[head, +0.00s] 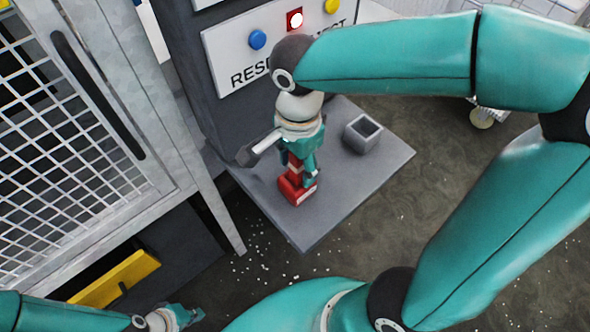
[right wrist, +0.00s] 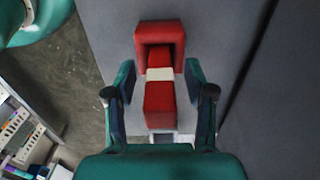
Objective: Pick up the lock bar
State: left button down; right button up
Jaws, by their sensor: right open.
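The lock bar, a red bar with a white band (right wrist: 160,74), stands in a red holder (right wrist: 144,34) in the right wrist view. In the head view the holder (head: 297,191) sits on a grey shelf, and the bar is mostly hidden by my right gripper (head: 302,168). My right gripper (right wrist: 160,92) is open, its fingers on either side of the bar with a visible gap on each side. My left gripper (head: 182,318) is low at the bottom left, far from the bar; its fingers are too small to judge.
The grey shelf (head: 375,170) also bears a small square grey cup (head: 362,133). A metal mesh guard (head: 50,160) and a yellow-edged bin (head: 118,278) are at left.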

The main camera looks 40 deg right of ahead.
grip_shut()
jog(key=shift+r, duration=0.15)
dwell(0.4)
